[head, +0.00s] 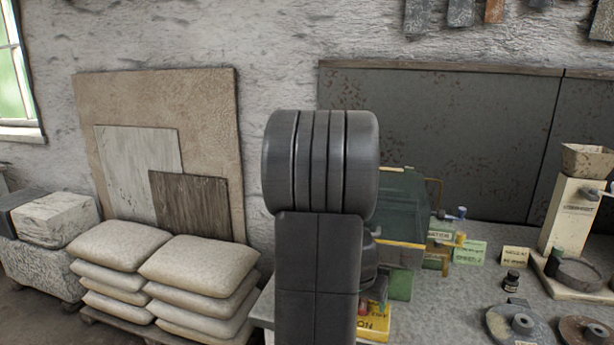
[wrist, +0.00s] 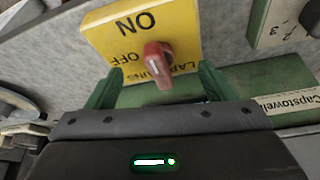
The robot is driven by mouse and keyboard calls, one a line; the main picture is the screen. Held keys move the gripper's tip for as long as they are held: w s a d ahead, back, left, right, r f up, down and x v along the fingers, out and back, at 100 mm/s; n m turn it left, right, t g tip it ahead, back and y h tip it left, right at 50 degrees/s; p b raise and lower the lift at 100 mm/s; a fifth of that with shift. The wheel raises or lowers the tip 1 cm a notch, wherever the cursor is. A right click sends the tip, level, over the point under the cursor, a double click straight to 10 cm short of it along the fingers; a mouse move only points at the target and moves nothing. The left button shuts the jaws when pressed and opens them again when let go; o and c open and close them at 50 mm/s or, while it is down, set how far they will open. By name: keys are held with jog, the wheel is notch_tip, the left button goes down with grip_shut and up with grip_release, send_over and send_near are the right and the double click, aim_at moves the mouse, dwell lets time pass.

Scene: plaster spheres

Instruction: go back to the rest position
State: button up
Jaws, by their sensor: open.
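In the wrist view, my gripper (wrist: 161,70) is open, with a green finger on each side of a red switch knob (wrist: 158,62). The knob sits on a yellow panel (wrist: 110,37) marked ON and OFF. I cannot tell whether the fingers touch the knob or panel. In the head view, my dark arm stands in the middle and hides most of my gripper. Part of the yellow panel (head: 373,329) shows low beside the arm.
A green machine (head: 403,205) stands behind my arm on the grey bench (head: 460,300). Round metal plates (head: 520,325) and a pale stand (head: 570,215) are at the right. Stacked sacks (head: 200,265) and leaning boards (head: 195,205) are at the left.

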jog(key=shift+n+y+p, duration=0.3)
jog(key=shift+n+p, duration=0.4)
jog(key=shift+p, duration=0.4)
jog(key=shift+s, duration=0.1)
